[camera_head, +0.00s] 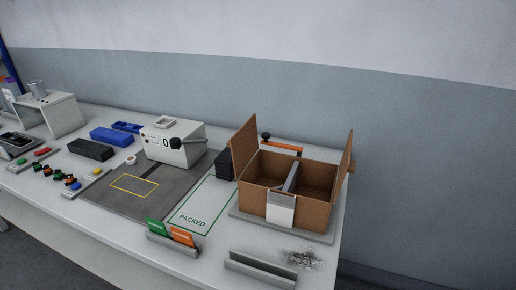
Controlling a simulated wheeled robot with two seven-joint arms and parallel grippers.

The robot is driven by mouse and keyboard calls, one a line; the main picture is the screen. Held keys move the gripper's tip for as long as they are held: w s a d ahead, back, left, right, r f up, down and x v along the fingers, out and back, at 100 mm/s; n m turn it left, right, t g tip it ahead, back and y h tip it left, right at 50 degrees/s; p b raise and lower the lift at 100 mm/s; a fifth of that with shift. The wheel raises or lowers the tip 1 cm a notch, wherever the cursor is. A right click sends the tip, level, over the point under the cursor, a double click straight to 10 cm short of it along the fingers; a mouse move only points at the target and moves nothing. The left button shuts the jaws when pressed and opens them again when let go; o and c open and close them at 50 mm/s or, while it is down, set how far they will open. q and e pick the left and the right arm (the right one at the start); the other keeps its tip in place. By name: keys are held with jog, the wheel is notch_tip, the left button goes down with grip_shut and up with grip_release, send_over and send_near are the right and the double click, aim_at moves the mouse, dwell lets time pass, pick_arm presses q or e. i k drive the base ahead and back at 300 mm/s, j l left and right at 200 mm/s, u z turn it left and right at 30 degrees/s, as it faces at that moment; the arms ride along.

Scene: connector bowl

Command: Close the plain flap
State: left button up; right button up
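An open cardboard box (254,195) stands on a grey base plate (300,232) at the right end of the table. Its left flap (244,147) stands up, tilted slightly outward. Its right flap (346,157) also stands up. Both flaps look brown, and I cannot tell which one is the plain flap. A grey divider (290,179) splits the inside in two. A white panel (281,211) covers part of the front wall. Neither of my grippers is in view.
An orange bar with a black knob (282,145) is behind the box. Black blocks (224,164) stand close to its left. A white device (172,147) is further left. A holder with green and orange cards (172,240) and an empty grey rail (262,268) lie in front.

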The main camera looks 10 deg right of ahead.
aim_at(243, 144)
jog(key=i+j+z, duration=0.2)
jog(key=j+z, duration=0.3)
jog(key=i+j+z, duration=0.1)
jog(key=j+z, duration=0.35)
jog(key=j, duration=0.25)
jog(key=j+z, duration=0.5)
jog(key=j, duration=0.15)
jog(key=j+z, duration=0.2)
jog(key=k+j+u, duration=0.4)
jog(key=i+l, duration=0.15)
jog(key=i, duration=0.4)
